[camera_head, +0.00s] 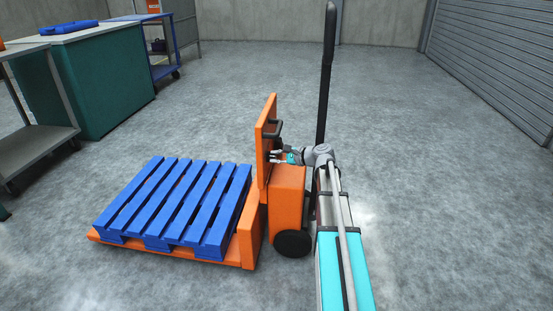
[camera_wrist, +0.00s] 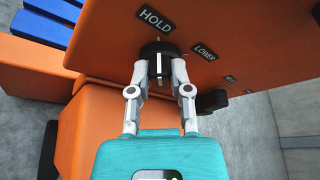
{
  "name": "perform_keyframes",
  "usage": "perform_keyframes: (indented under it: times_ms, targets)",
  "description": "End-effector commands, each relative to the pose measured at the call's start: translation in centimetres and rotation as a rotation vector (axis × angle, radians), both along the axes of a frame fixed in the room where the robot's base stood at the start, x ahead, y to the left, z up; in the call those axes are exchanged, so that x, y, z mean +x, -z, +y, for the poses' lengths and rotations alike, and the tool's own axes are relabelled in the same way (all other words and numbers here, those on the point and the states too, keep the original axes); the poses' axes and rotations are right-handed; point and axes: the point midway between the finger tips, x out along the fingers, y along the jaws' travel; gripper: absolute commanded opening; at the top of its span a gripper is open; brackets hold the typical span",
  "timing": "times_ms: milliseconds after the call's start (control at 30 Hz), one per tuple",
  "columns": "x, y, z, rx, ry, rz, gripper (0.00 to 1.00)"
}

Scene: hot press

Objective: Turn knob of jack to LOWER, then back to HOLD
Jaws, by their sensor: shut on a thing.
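The orange jack (camera_head: 288,195) stands in the middle of the head view with an upright orange panel. In the wrist view, the black round knob (camera_wrist: 161,50) is on the orange panel (camera_wrist: 240,30). The knob's white mark points up, near the HOLD label (camera_wrist: 155,19). The LOWER label (camera_wrist: 205,52) is to the right of the knob. My gripper (camera_wrist: 158,62) has one finger on each side of the knob and is shut on it. In the head view, my gripper (camera_head: 283,158) reaches the panel from the right, and the knob is too small to make out.
A blue pallet (camera_head: 180,205) lies on the jack's forks at the left. A green cabinet (camera_head: 95,80) and a grey cart (camera_head: 35,130) stand at the back left. The concrete floor is clear behind the jack and at the right.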

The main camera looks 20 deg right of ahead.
Motion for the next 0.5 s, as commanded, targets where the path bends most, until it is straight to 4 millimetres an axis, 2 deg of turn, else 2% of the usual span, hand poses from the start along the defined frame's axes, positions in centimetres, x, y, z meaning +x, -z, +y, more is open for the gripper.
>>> perform_keyframes:
  times_ms: [33,467,500]
  targets:
    - [0.12,0.06,0.45,-0.004,-0.008,-0.008,0.0]
    - [0.18,-0.02,0.62,-0.011,-0.012,-0.019,0.0]
    - [0.19,-0.02,0.64,-0.011,-0.013,-0.019,0.29]
